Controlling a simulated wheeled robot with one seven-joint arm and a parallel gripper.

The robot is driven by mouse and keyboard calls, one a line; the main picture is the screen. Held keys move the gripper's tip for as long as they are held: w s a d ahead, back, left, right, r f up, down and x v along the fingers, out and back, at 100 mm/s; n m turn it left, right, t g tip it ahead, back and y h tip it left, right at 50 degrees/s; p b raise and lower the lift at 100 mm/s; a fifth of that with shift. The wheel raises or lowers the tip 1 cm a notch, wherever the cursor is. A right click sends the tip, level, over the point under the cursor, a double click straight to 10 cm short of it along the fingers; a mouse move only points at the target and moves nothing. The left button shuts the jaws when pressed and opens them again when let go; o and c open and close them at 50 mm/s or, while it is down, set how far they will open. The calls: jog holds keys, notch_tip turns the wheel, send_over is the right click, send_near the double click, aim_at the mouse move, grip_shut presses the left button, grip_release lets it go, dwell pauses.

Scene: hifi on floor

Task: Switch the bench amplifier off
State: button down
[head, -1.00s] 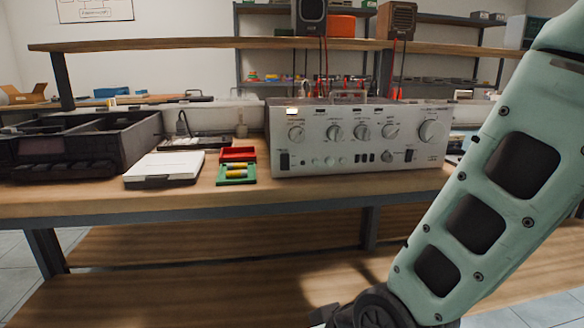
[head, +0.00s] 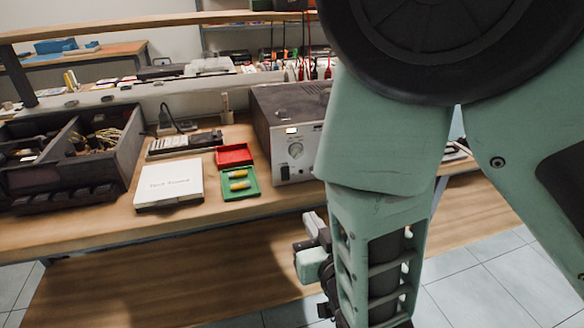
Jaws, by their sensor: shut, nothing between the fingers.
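The bench amplifier (head: 285,120) stands on the wooden bench in the middle of the head view. It is a grey box with a silver front. A lit indicator (head: 291,130) shows at its upper left, with a round knob (head: 295,150) below it and a dark switch (head: 285,173) at the lower left. My arm hides the rest of its front. My gripper (head: 303,262) shows partly at the left of my forearm, in front of and below the bench edge. It is shut and empty, apart from the amplifier.
A red tray (head: 234,155) and a green tray (head: 240,184) with yellow pieces lie left of the amplifier. A white box (head: 169,185), a dark meter (head: 184,143) and a black open case (head: 110,135) stand farther left. A shelf (head: 150,25) runs above the bench.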

jog(key=shift+r, duration=0.15)
jog(key=b, duration=0.3)
send_near(288, 178)
jog(key=x, duration=0.5)
jog(key=shift+w+a, duration=0.35)
jog(key=shift+w, duration=0.55)
jog(key=shift+w+f+b, duration=0.2)
jog(key=shift+f+b, duration=0.1)
jog(key=shift+b, duration=0.1)
jog(key=shift+r, duration=0.1)
